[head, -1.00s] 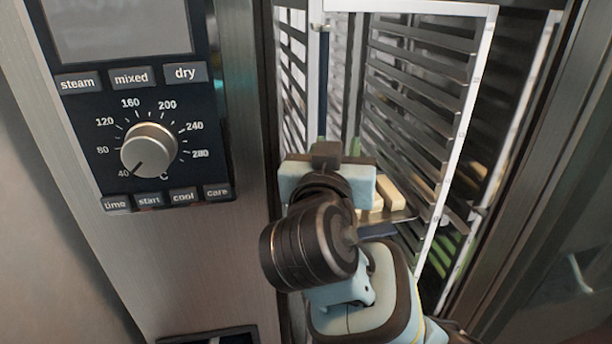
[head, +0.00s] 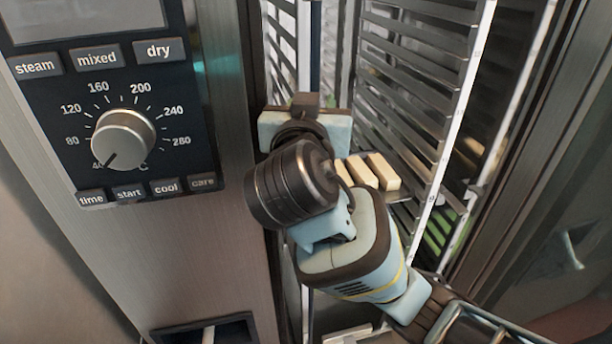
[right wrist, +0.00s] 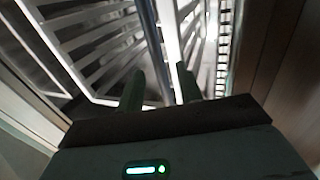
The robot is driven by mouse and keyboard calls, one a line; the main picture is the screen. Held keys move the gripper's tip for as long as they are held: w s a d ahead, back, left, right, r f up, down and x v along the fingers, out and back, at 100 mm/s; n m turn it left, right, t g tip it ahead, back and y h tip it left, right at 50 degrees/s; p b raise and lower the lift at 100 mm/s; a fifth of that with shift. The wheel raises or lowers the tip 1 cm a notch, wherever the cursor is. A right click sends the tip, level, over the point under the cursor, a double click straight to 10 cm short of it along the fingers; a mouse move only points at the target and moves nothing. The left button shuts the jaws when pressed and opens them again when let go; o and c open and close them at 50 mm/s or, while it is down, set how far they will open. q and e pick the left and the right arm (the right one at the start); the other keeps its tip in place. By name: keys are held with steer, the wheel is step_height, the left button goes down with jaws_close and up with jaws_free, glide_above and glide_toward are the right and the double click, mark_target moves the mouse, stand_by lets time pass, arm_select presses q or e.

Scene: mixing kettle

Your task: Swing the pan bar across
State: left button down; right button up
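The pan bar looks to be the upright dark blue bar (head: 315,45) at the front of the rack, running down behind my right gripper. My right gripper (head: 305,101) is in front of the rack, its fingertips mostly hidden by its own body. In the right wrist view the fingers (right wrist: 160,88) stand apart, and the blue bar (right wrist: 151,38) shows in the gap between them. I cannot tell whether they touch it. The lower part of the bar is hidden. My left gripper is not in view.
The rack (head: 418,72) of slanted metal shelves stands inside the oven. Several pale blocks (head: 363,172) lie on a tray right of my gripper. The control panel (head: 60,120) with its knob (head: 123,139) is on the left. The steel door post (head: 228,230) is close beside my arm.

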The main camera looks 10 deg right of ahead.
steer(key=shift+x, duration=1.7)
jaws_close()
